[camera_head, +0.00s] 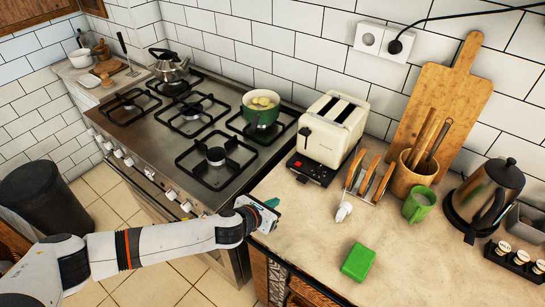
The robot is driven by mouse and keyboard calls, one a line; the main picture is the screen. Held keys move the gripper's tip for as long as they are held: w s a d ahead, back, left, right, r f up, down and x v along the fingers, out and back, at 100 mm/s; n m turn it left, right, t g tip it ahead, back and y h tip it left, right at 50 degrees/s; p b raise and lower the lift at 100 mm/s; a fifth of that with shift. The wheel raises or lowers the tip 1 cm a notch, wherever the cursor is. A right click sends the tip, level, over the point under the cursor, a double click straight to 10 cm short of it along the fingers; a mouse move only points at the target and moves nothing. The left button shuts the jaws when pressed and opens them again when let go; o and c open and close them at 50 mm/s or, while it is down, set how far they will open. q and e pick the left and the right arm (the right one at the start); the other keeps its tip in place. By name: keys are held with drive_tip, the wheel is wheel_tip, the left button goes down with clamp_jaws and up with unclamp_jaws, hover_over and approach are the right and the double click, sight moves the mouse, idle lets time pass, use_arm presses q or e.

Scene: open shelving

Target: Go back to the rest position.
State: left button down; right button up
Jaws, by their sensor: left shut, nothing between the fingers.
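My left arm comes in from the lower left, stretched toward the counter's front left corner. My left gripper (268,213) is at that corner, beside the stove's front right edge. It is shut with nothing seen in it, and its fingers are small and partly hidden by the wrist. My right gripper is not in view.
The stove (150,135) carries a kettle (168,66) and a green pot (261,108). The counter (300,235) holds a toaster (332,128), a toast rack (367,183), a green mug (418,204), an electric kettle (485,195) and a green box (358,262). A dark bin (50,200) stands left. Floor is open before the stove.

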use_arm(q)
drive_tip(key=shift+s+d, duration=0.1)
drive_tip(key=shift+d, duration=0.1)
drive_tip(key=s+d+n, duration=0.1)
drive_tip(key=s+n, duration=0.1)
drive_tip(key=s+d+r+n, duration=0.1)
drive_tip(key=n, duration=0.2)
drive_tip(key=s+d+n, duration=0.1)
drive_tip(key=s+n, duration=0.1)
drive_tip(key=n, duration=0.1)
drive_tip(key=shift+s+d+r, duration=0.2)
drive_tip(key=shift+s+r, duration=0.1)
drive_tip(key=shift+s, duration=0.05)
drive_tip(key=s+a+n+g+y, duration=0.65)
drive_tip(key=s+a+n, duration=1.75)
drive_tip(key=n, duration=0.9)
wheel_tip(320, 180, down, 26)
drive_tip(key=b, duration=0.2)
drive_tip(key=s+a+f+g+b, duration=0.2)
drive_tip(key=s+a+f, duration=0.1)
drive_tip(key=s+f, duration=1.4)
wheel_tip(320, 180, down, 3)
drive_tip(key=shift+s+f, duration=0.15)
drive_tip(key=shift+s, duration=0.05)
